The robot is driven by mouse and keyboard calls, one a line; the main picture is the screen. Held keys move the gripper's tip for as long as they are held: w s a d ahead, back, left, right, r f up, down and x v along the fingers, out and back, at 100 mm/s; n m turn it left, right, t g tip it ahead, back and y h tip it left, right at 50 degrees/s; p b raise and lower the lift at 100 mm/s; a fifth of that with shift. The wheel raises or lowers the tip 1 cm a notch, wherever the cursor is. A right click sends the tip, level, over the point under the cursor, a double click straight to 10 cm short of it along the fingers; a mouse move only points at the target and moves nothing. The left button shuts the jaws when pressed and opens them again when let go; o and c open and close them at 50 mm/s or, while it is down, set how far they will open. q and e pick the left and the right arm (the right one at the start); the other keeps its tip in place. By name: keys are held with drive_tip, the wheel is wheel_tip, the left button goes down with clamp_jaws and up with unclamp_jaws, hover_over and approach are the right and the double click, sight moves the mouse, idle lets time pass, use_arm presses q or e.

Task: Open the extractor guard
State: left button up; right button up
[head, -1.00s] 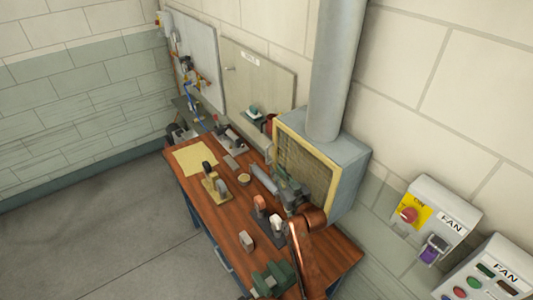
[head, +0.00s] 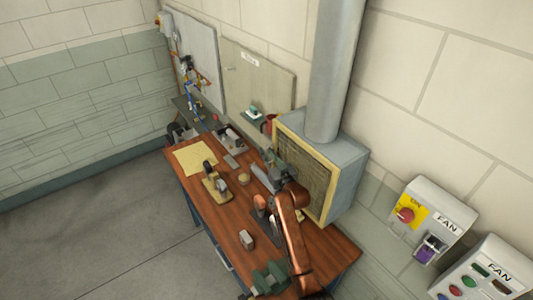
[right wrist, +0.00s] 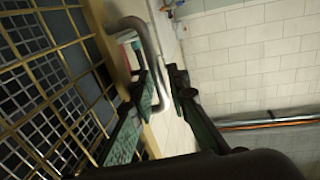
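The extractor guard (head: 310,172) is a yellow-framed mesh panel on the front of the grey extractor box (head: 349,175), and it looks closed. In the right wrist view the guard's mesh (right wrist: 45,70) fills the left side. A grey bent tube handle (right wrist: 158,75) stands out from its frame. My right gripper (head: 274,168) is in front of the guard, at its lower left. In the right wrist view the green-padded fingers of this gripper (right wrist: 160,78) are apart. The handle shows between them, close to the left finger; I cannot tell whether they touch. My left gripper is out of view.
The wooden bench (head: 205,238) below carries several tools and blocks, with a green vise (head: 268,278) at the front. A grey duct (head: 333,70) rises from the extractor box. Fan control boxes (head: 425,222) are on the wall at right. The floor at left is clear.

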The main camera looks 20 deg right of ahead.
drive_tip(key=shift+c, duration=0.3)
clamp_jaws()
